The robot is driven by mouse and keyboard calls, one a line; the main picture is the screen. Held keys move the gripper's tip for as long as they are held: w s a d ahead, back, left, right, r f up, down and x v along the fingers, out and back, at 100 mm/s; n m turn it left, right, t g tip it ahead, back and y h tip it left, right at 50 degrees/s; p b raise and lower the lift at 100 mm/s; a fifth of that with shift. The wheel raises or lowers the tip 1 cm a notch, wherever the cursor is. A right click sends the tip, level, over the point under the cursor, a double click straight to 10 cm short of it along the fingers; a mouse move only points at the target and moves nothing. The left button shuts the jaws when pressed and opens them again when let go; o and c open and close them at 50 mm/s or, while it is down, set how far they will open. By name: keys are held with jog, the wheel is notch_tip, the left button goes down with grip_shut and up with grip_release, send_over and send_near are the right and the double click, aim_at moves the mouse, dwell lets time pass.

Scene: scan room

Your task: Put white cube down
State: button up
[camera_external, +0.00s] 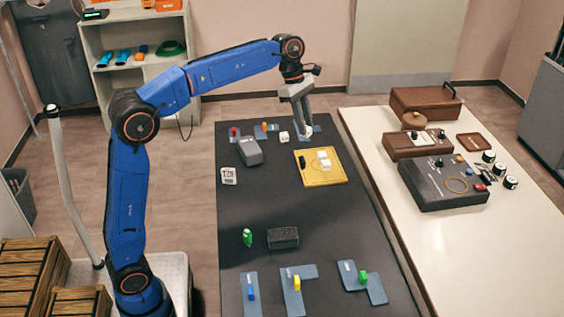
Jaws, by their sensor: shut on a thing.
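My gripper (304,122) hangs fingers down over the far end of the dark table. It is shut on a small white cube (309,131), which is mostly hidden by the fingers. I cannot tell whether this cube touches the surface below. Another white cube (284,136) stands just left of the gripper on the dark table. More white blocks (323,160) rest on a yellow board (333,179), nearer the camera and to the right of the gripper.
The dark table (250,206) also bears blue-grey plates with coloured pegs, a grey box (249,152), a white device (229,176), a dark block (283,238) and a green figure (247,237). Its middle is largely clear. A white table (430,240) with control boxes stands right.

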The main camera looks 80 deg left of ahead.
jog(key=shift+f, duration=4.8)
jog(key=shift+f, duration=0.1)
jog(key=o, duration=1)
jog(key=v, duration=1.2)
jog(key=shift+s, duration=0.1)
